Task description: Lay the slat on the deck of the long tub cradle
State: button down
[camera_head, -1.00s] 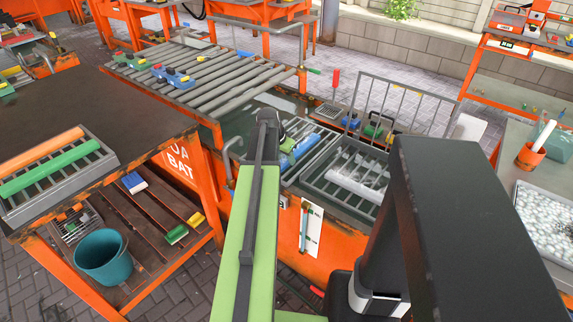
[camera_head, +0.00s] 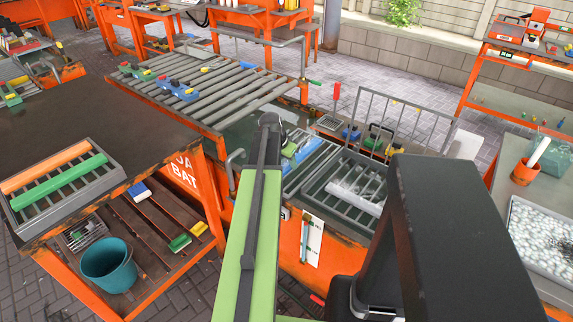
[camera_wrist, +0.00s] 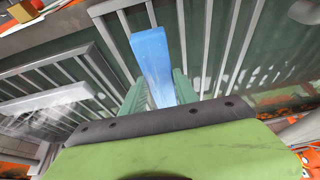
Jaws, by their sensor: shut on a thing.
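A blue slat (camera_wrist: 153,52) is held between the two green fingers of my gripper (camera_wrist: 159,88) in the wrist view and points away from me. In the head view the blue slat (camera_head: 304,151) is partly hidden by my arm. Grey bars of a narrow rack (camera_head: 316,164) lie under and beside it in the tub. A wider grey rack (camera_head: 330,196) beside it carries a pale, clear slat (camera_head: 355,195). I cannot tell which rack is the long cradle, nor whether the blue slat touches the bars.
A grey roller table (camera_head: 215,93) stands behind the tub. An upright wire frame (camera_head: 415,108) rises at the tub's far right. At left, a tray (camera_head: 66,205) holds orange and green slats. A container of white pellets (camera_head: 540,235) is at right.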

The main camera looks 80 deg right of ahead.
jog(key=s+a+r+p, duration=0.5)
jog(key=s+r, duration=0.1)
jog(key=s, duration=0.4)
jog(key=shift+a+r+p, duration=0.3)
jog(key=shift+r+p, duration=0.1)
